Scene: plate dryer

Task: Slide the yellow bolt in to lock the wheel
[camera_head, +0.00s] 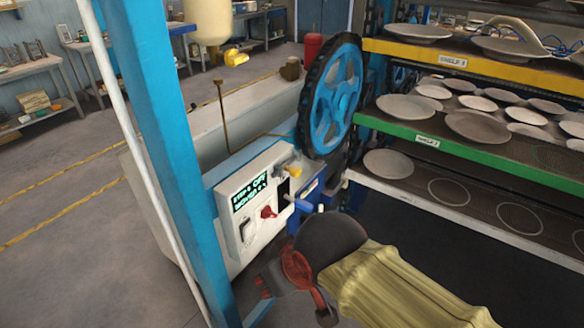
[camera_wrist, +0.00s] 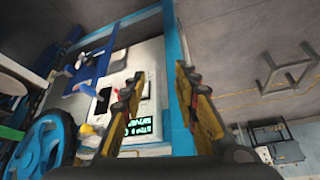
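The yellow bolt (camera_head: 291,171) sits at the top right of a white control panel, just below the blue spoked wheel (camera_head: 335,95) with its dark toothed rim. In the wrist view, the bolt (camera_wrist: 88,130) is small, left of my gripper and beside the wheel (camera_wrist: 42,148). My gripper (camera_wrist: 160,75) is open and empty, its two yellow-and-black fingers apart in front of the panel. In the head view, my dark red gripper is low in the middle, below the panel and apart from the bolt; its fingertips are hard to make out.
Shelves of plates (camera_head: 476,126) stand to the right. The floor at left is open.

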